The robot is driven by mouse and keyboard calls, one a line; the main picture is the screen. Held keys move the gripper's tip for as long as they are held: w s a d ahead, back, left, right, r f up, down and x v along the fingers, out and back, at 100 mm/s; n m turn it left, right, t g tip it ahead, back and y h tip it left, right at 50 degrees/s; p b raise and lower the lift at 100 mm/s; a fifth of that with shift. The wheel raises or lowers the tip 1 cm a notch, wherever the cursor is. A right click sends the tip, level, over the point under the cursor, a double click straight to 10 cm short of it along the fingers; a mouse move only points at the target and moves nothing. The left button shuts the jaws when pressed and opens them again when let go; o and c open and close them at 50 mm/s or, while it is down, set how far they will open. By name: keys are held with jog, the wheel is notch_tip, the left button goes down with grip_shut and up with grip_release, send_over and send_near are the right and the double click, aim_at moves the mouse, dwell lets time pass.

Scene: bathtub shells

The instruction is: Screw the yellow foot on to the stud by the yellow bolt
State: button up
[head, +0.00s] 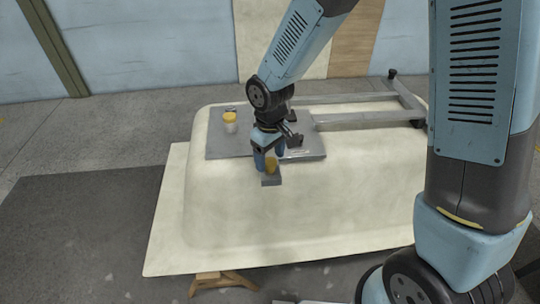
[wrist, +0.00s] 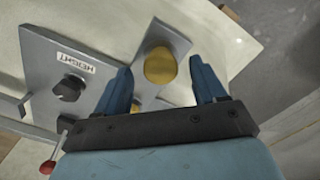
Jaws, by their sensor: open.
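A round yellow piece (wrist: 160,66), which looks like the foot, stands on a small grey tab of the bracket plate in the wrist view. It also shows in the head view (head: 271,165). My gripper (wrist: 161,64) is open, with one blue finger on each side of it and gaps to both fingers. In the head view my gripper (head: 269,160) points down over the tab. A smaller yellow part (wrist: 136,105), perhaps the bolt, shows near the left finger, partly hidden by my gripper. The stud is not visible, so I cannot tell whether the foot is on it.
The grey plate (head: 225,146) lies on the upturned cream bathtub shell (head: 215,210). A black knob (wrist: 70,88) beside a "HEIGHT" label stands near the left finger. A red ball lever (wrist: 47,167) is lower left. A grey frame (head: 365,118) lies behind.

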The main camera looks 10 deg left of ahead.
jog(key=shift+r, duration=0.1)
notch_tip(320, 180, up, 14)
jog(key=shift+f, duration=0.2)
dwell(0.3)
